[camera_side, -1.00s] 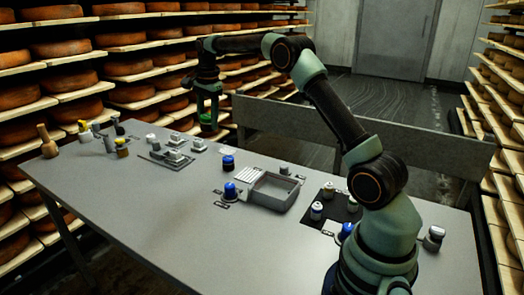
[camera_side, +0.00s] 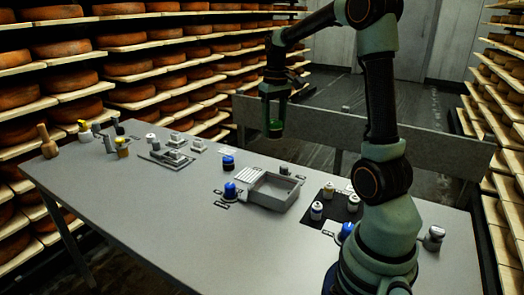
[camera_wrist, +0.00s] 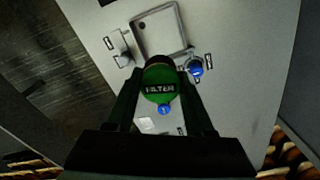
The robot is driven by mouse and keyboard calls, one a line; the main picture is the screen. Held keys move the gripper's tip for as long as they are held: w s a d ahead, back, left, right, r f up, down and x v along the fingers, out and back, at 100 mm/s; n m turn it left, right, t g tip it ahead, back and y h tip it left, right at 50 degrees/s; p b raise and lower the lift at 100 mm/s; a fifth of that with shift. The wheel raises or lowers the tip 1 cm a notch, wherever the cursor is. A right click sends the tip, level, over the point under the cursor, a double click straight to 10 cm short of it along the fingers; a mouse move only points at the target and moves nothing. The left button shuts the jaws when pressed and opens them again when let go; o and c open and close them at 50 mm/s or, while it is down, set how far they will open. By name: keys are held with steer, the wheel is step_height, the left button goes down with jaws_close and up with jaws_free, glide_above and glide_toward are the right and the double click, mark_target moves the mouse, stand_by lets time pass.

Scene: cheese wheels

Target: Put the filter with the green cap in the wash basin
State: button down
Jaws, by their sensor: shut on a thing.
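My gripper (camera_side: 275,128) is shut on the filter with the green cap and holds it in the air above the far side of the table. In the wrist view the green cap (camera_wrist: 160,90) faces the camera with the word FILTER on it, between the two fingers. In the side view the green cap (camera_side: 275,126) shows low between the fingers. The wash basin (camera_side: 272,190), a grey square tray, stands on the table below and in front of the held filter. It also shows in the wrist view (camera_wrist: 183,25), beyond the filter.
Blue-capped items (camera_side: 230,190) (camera_side: 228,163) stand left of the basin. A dark mat (camera_side: 345,213) with several white-capped jars lies to its right. A small grey item (camera_side: 284,170) stands behind the basin. The near middle of the table is clear.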

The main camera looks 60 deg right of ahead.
steer(key=shift+s+f, duration=0.2)
steer(key=shift+s, duration=0.05)
step_height(320, 180, down, 20)
steer(key=shift+r, duration=0.15)
stand_by(0.4)
steer(key=shift+c, duration=1.4)
jaws_free()
